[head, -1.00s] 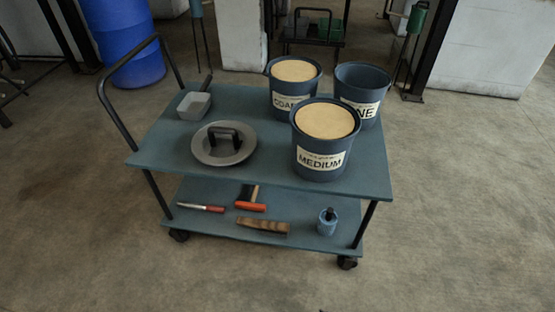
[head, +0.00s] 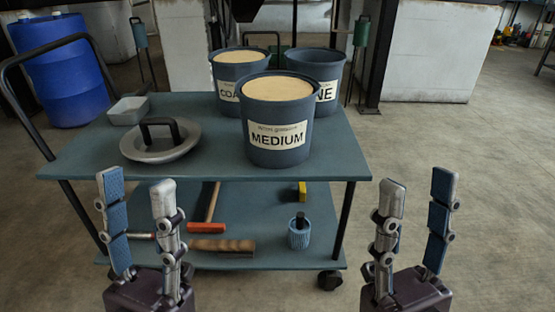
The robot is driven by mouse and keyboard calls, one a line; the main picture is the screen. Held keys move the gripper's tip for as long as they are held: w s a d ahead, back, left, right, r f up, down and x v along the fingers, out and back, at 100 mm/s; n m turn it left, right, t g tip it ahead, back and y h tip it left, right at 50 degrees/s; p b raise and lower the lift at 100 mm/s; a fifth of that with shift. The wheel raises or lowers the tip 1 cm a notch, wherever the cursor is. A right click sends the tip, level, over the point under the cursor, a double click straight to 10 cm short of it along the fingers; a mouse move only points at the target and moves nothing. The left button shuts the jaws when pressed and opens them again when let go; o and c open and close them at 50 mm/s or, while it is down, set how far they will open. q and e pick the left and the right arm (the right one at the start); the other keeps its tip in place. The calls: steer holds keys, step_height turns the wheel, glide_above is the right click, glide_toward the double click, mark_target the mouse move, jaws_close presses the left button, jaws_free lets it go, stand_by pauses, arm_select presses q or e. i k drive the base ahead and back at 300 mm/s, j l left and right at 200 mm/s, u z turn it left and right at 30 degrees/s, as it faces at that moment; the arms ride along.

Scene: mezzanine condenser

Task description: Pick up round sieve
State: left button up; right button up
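A round grey disc-like item (head: 161,148) with a dark arched handle lies on the top shelf of the blue-grey cart (head: 205,163), left of the buckets. It is the only thing here that could be the round sieve; I cannot make out a mesh. My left gripper (head: 137,180) is open and empty, fingers pointing up, on the near side of the cart below the disc in the picture. My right gripper (head: 418,180) is open and empty, right of the cart. Neither touches the disc.
Buckets marked MEDIUM (head: 277,121), COA... (head: 229,88) and ...NE (head: 327,90) stand on the top shelf. A small grey scoop (head: 128,111) is at the left. A hammer (head: 207,228), brush (head: 222,245) and blue pot (head: 299,235) are below.

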mark_target(155, 140)
steer(key=i+j+z, duration=0.15)
steer(key=j, duration=0.3)
steer(key=j+z, duration=0.2)
steer(key=j, duration=0.25)
steer(key=i+j+z, duration=0.15)
steer(key=j, duration=0.3)
steer(key=l+u, duration=0.2)
steer(key=l, duration=0.45)
steer(key=i+l+u, duration=0.2)
steer(key=l, duration=0.45)
steer(key=k+l+u, duration=0.2)
steer(key=l, duration=0.4)
steer(key=l+u, duration=0.2)
steer(key=l, duration=0.45)
steer(key=k+l+u, duration=0.2)
steer(key=l, duration=0.45)
steer(key=i, duration=0.1)
